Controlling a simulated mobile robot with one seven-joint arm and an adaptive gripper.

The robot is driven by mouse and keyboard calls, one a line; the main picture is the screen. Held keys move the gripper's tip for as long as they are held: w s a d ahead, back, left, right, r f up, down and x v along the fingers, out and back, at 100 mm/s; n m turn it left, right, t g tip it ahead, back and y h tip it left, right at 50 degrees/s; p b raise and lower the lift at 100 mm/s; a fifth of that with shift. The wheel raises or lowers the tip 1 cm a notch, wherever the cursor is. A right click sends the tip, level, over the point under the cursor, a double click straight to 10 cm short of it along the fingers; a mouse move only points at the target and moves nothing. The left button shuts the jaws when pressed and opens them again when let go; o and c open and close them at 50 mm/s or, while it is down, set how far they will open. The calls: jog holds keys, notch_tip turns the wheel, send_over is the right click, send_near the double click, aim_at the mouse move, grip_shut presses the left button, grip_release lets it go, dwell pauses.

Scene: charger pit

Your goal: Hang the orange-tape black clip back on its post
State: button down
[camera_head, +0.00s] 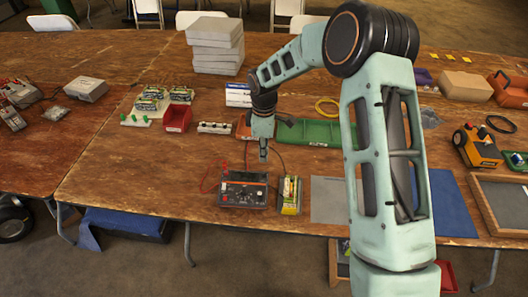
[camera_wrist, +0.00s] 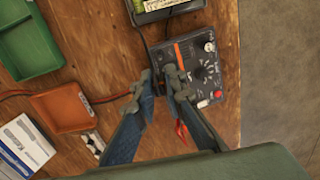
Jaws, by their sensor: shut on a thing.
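The charger (camera_head: 243,189), a dark box with knobs, sits near the table's front edge; it also shows in the wrist view (camera_wrist: 205,70). My gripper (camera_head: 263,158) points down just above and behind the charger. In the wrist view my gripper (camera_wrist: 162,88) has its two fingers close around a small dark thing, seemingly the black clip, mostly hidden by the fingers. An orange strip (camera_wrist: 179,57) shows beside the fingertips; I cannot tell whether it is tape or part of the charger. A red clip (camera_wrist: 182,132) lies beside the charger. I cannot make out the post clearly.
A battery tray (camera_head: 290,196) stands right of the charger. Behind are a green tray (camera_head: 308,131), an orange tray (camera_wrist: 64,108) and a red bin (camera_head: 178,118). Thin cables run near the charger.

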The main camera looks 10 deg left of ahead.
jog(key=shift+f, duration=0.1)
jog(key=shift+f+b, duration=2.55)
jog(key=shift+f, duration=0.9)
jog(key=shift+f+b, duration=0.2)
jog(key=shift+b, duration=0.15)
jog(key=c, duration=1.9)
grip_release()
jog(key=shift+o, duration=1.1)
jog(key=shift+r, duration=0.15)
